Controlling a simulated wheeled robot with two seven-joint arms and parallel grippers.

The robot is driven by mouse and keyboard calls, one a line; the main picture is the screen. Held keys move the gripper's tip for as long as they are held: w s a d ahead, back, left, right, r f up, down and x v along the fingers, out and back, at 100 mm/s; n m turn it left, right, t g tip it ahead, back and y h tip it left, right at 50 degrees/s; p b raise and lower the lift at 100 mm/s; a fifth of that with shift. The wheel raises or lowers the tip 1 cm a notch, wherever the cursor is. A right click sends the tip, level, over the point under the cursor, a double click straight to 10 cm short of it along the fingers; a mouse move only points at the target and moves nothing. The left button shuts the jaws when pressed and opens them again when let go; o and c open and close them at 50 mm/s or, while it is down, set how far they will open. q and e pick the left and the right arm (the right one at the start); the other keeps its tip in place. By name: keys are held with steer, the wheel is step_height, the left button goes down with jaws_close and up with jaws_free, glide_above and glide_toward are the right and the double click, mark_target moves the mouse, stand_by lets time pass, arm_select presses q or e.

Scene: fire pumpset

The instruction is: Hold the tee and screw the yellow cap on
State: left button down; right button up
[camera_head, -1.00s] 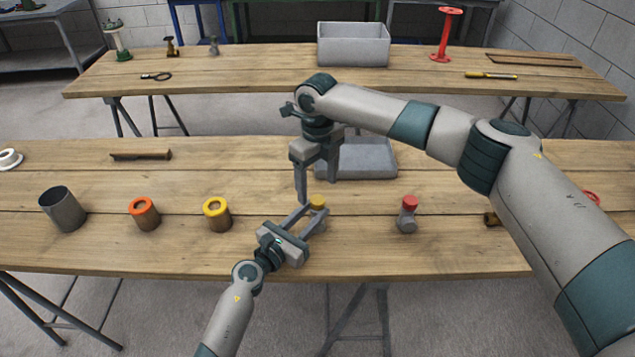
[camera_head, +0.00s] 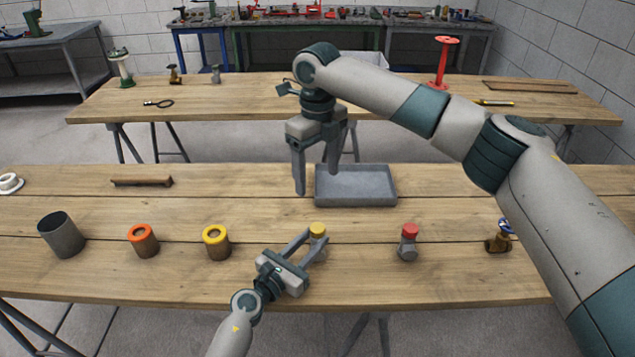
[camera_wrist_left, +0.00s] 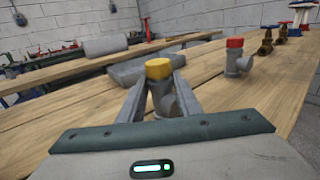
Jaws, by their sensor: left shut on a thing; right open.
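The grey tee (camera_wrist_left: 165,100) stands upright on the near table, with the yellow cap (camera_head: 317,229) sitting on its top. The yellow cap also shows in the left wrist view (camera_wrist_left: 158,69). My left gripper (camera_head: 312,246) is shut on the tee, one finger on each side, below the cap. In the head view the fingers hide much of the tee. I cannot tell how far the cap is threaded. My right gripper (camera_head: 316,182) is open and empty, pointing down, above and behind the tee, in front of the grey tray.
A grey tray (camera_head: 356,199) lies behind the tee. A tee with a red cap (camera_head: 408,242) stands to the right, and a brass valve (camera_head: 498,238) beyond it. A yellow-ringed cylinder (camera_head: 216,241), an orange-ringed cylinder (camera_head: 143,240) and a grey cup (camera_head: 61,235) stand left.

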arm_select(q)
steer(key=c, duration=1.2)
jaws_free()
steer(key=b+v, duration=0.2)
steer(key=v, duration=1.4)
steer(key=shift+s+a, duration=0.1)
steer(key=shift+s, duration=0.05)
steer(key=shift+s+a, duration=0.3)
steer(key=shift+s, duration=0.15)
